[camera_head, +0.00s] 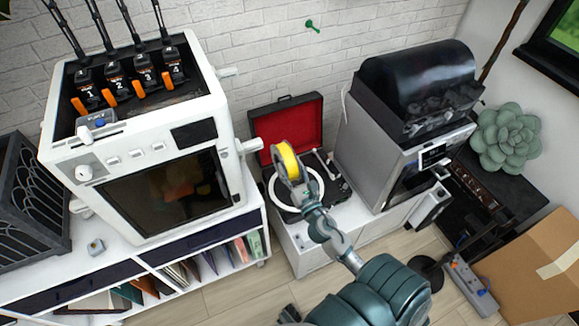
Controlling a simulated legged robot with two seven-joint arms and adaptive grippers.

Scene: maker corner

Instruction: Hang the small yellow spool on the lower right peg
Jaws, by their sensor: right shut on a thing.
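The small yellow spool (287,158) is held up in the fingers of my right gripper (291,175), which is shut on it. In the picture it shows in front of the open red-lined case. The lower right peg (249,146) is a short white rod on the right side of the white printer (65,150), and it looks empty. The spool appears just right of this peg, with a small gap in the picture; their distance in depth is hard to tell. The upper right peg (228,71) above it is also bare. My left gripper is not in view.
A turntable with a white ring (314,190) lies behind my right gripper. A silver machine with a dark hood (420,85) stands to the right. A white shelf (255,232) carries the printer. A cardboard box (530,265) is at the lower right.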

